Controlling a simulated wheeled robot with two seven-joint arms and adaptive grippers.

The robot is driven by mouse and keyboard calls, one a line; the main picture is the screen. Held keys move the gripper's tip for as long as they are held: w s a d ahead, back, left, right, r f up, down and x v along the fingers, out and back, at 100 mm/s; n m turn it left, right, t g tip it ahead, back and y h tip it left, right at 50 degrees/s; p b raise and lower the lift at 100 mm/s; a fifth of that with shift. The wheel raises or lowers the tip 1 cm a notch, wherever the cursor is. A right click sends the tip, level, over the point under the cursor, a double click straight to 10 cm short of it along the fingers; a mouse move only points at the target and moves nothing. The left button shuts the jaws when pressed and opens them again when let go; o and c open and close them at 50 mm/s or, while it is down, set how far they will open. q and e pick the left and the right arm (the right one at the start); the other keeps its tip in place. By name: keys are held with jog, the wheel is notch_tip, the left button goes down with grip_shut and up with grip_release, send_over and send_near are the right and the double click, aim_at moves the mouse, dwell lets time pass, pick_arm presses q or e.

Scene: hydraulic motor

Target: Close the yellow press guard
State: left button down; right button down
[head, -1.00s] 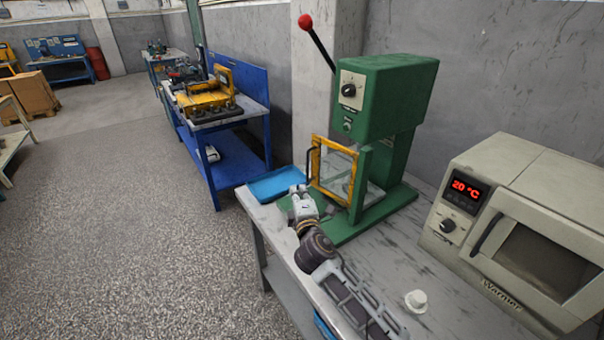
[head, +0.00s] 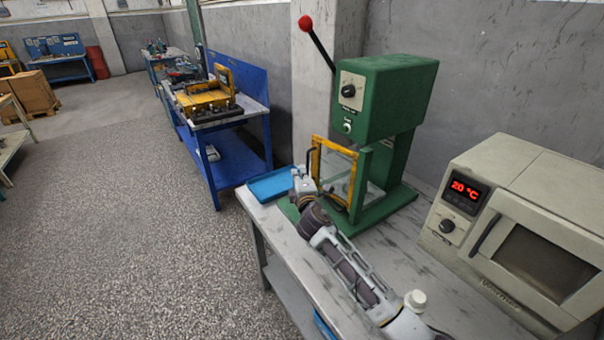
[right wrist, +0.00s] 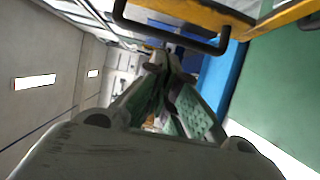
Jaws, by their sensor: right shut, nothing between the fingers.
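The yellow press guard (head: 337,147) is a yellow frame with a clear pane on the front of the green press (head: 388,100). Its right side meets a green post, and its left edge stands out toward the table's left side, so it looks swung open. A black bar handle (head: 309,160) is on its left edge. My right gripper (head: 296,174) is shut and empty, just left of the guard near the handle. In the right wrist view, the closed fingertips (right wrist: 160,62) are close to the black handle (right wrist: 172,36); contact cannot be told. My left gripper is not in view.
A blue tray (head: 270,183) lies on the table left of my gripper. A beige oven (head: 530,215) stands at the right. A small white knob-like item (head: 415,299) shows beside my right arm. The press lever with a red knob (head: 305,22) rises above.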

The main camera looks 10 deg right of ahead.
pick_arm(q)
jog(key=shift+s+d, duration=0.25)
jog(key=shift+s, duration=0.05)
pick_arm(e)
jog(key=shift+w+d, duration=0.5)
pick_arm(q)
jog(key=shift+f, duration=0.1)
pick_arm(e)
jog(key=shift+w+d, duration=0.1)
